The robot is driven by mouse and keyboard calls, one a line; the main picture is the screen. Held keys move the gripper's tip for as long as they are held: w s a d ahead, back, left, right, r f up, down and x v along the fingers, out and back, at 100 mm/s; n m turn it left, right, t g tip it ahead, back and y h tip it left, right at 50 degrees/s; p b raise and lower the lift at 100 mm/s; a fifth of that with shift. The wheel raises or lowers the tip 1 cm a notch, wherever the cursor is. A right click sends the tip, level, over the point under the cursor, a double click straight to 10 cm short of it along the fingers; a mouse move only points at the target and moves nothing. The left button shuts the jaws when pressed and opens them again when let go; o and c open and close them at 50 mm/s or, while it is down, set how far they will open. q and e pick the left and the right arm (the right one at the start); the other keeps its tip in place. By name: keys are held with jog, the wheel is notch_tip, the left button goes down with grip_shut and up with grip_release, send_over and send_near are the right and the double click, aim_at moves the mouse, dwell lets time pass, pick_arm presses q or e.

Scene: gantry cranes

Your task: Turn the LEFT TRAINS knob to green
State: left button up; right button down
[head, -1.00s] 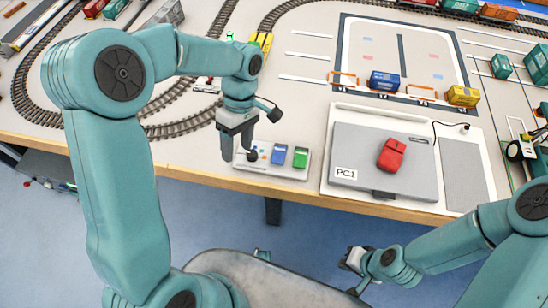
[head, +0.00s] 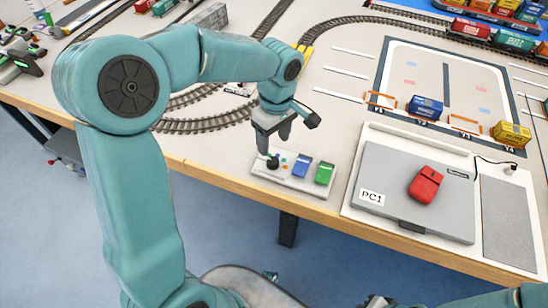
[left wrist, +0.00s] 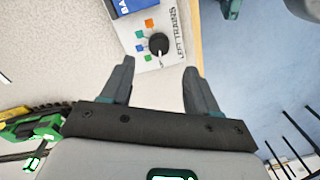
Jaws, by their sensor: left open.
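The LEFT TRAINS knob (head: 272,162) is a small black dial at the left end of a pale panel (head: 298,183) on the table's front edge. In the left wrist view the knob (left wrist: 158,43) has a pale mark on its lower side. My right gripper (head: 376,301) barely shows at the bottom edge.
Curved train track (head: 205,125) lies behind.

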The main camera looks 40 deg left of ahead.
aim_at(273, 161)
pick_arm(q)
notch_tip(273, 161, down, 7)
jog(key=shift+s+f, duration=0.15)
jog(key=shift+c, duration=0.2)
jog(key=shift+d, duration=0.1)
jog(key=c, duration=1)
